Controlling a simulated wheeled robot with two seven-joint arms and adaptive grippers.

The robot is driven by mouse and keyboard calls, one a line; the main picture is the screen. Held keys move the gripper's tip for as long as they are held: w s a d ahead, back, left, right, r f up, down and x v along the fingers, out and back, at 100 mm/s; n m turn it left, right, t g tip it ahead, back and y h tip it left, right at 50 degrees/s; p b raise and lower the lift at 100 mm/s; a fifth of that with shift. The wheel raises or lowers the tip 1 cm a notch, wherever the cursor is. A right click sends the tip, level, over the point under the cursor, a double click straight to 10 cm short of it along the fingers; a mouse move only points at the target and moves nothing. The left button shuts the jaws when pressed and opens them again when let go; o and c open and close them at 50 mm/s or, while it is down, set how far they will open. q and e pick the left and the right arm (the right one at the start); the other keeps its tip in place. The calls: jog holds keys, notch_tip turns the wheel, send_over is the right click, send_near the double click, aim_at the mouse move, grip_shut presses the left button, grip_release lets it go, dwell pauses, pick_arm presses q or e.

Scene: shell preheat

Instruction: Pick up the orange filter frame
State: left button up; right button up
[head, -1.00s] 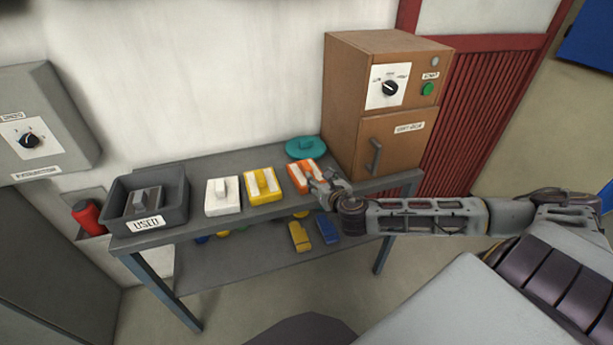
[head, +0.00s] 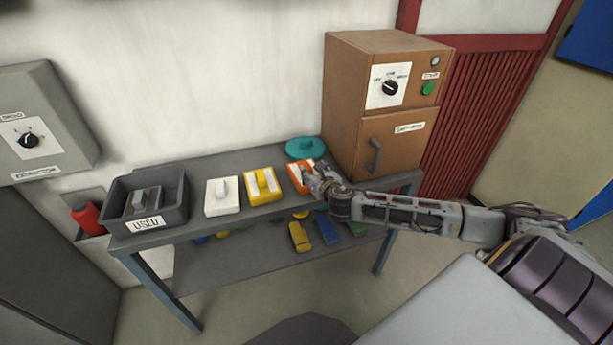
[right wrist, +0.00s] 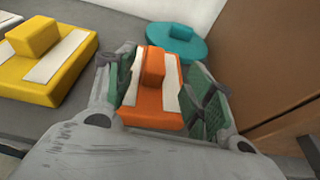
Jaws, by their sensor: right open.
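The orange filter frame (head: 296,180) lies on the grey table top, right of the yellow frame. It has white strips and a raised orange handle block, clear in the right wrist view (right wrist: 153,68). My right gripper (head: 314,176) is at its right front side and partly hides it in the head view. In the right wrist view my right gripper (right wrist: 160,92) is open, with one green-padded finger on each side of the handle. Gaps show between the fingers and the handle. My left gripper is not in view.
A yellow frame (head: 262,187) and a white frame (head: 222,197) lie to the left. A teal round piece (head: 306,148) lies behind. A brown oven cabinet (head: 345,115) stands close on the right. A grey USED bin (head: 176,214) is at the left end.

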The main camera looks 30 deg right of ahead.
aim_at(307, 166)
jog(key=shift+w, duration=0.1)
jog(key=shift+a+x, duration=0.2)
jog(key=shift+x, duration=2.35)
jog(key=shift+c, duration=0.2)
grip_shut()
